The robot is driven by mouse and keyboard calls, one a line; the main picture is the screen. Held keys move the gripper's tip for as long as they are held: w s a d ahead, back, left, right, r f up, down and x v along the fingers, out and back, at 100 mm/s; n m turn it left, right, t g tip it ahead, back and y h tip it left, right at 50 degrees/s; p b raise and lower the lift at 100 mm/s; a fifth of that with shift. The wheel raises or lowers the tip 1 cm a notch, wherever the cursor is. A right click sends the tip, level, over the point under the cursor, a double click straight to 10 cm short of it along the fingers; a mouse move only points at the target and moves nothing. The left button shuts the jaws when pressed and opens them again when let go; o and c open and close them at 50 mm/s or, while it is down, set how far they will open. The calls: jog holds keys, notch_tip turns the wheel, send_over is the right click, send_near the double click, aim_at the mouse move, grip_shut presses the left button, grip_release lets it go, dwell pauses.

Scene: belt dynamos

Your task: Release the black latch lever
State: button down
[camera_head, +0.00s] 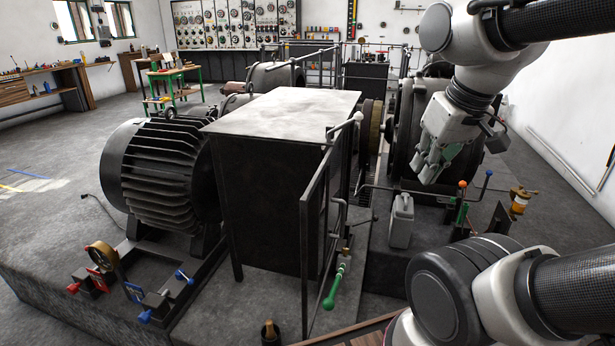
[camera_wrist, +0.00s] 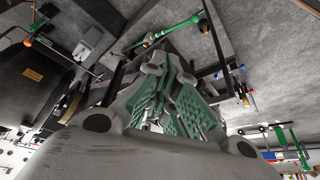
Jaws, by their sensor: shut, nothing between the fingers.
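I cannot clearly pick out the black latch lever in either view. The wrist hides part of the lower picture there.
A dark metal cabinet (camera_head: 262,185) with a railing (camera_head: 312,225) stands in the middle, beside a finned motor (camera_head: 170,170). A green-handled lever (camera_head: 335,287) sticks out low by the railing. A grey can (camera_head: 401,222) stands left of the levers. Open floor (camera_head: 560,205) lies right.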

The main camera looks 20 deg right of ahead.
jog(key=w+d+f+n+g+h, duration=0.1)
jog(key=w+d+f+n+g, duration=0.1)
jog(key=w+d+f, duration=0.75)
jog(key=w+d+f+n+g, duration=0.15)
jog(key=w+d+f, duration=0.4)
jog(key=f, duration=0.75)
jog(key=w+d+f+n+g+h, duration=0.1)
jog(key=w+d+f+n, duration=0.3)
jog(key=w+f, duration=0.65)
jog(key=w+d+f+n+t, duration=0.2)
jog(key=w+f+n, duration=0.1)
jog(key=w+f, duration=0.35)
jog(key=w+a+r+n+t+y, duration=0.25)
jog(key=w+n+t, duration=0.2)
jog(key=w, duration=0.55)
jog(key=w+d+f+g, duration=0.1)
jog(key=w+f, duration=0.4)
jog(key=f, duration=0.6)
jog(key=shift+d+f+n+h, duration=0.3)
jog(key=shift+d+h, duration=0.05)
jog(key=shift+d, duration=0.35)
